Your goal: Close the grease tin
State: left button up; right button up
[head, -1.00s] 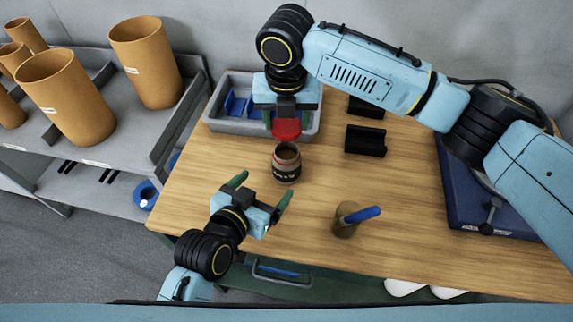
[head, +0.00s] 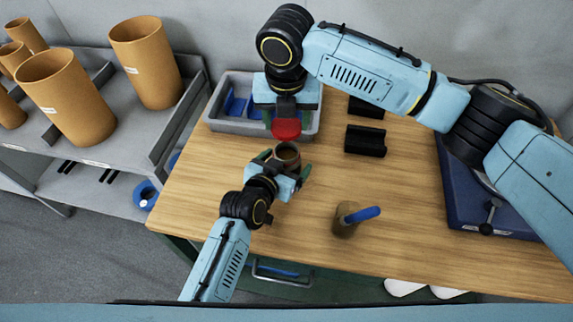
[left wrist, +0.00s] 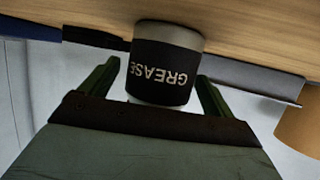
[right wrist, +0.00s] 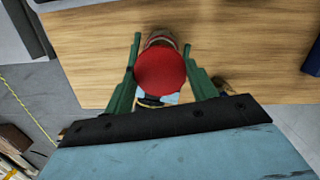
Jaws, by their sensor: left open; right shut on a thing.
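The grease tin (head: 287,154) stands upright and open-topped on the wooden table. Its dark band with the word GREASE shows in the left wrist view (left wrist: 165,72). My left gripper (head: 285,165) is open, with its green fingers on either side of the tin; I cannot tell whether they touch it. My right gripper (right wrist: 163,72) is shut on the red lid (right wrist: 161,71), which also shows in the head view (head: 286,129). The lid is held above and behind the tin, apart from it. The tin is partly hidden by the lid in the right wrist view.
A grey tray (head: 237,124) with blue items stands behind. Black holders (head: 366,141) lie to its right. A brown pot with a blue-handled tool (head: 346,219) stands at the front. A blue case (head: 458,196) is at the right. A grey shelf (head: 130,158) with cardboard tubes stands left.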

pick_arm(q)
jog(key=c, duration=1.5)
pick_arm(e)
send_over(288, 157)
jog(key=shift+s+a+f, duration=0.1)
jog(key=shift+s+f, duration=0.05)
jog(key=shift+f, duration=1.1)
jog(key=shift+s+a+f, duration=0.1)
jog(key=shift+f, duration=1.15)
jog(key=shift+f, duration=0.9)
jog(key=shift+f, duration=0.55)
pick_arm(q)
grip_shut()
pick_arm(e)
jog(key=m, duration=0.7)
jog(key=shift+a+h, duration=0.15)
jog(key=shift+h, duration=0.25)
pick_arm(q)
jog(key=shift+f, duration=0.1)
pick_arm(e)
jog(key=m, duration=0.6)
jog(key=shift+w+m+g, duration=0.1)
jog(key=shift+m+g, duration=0.3)
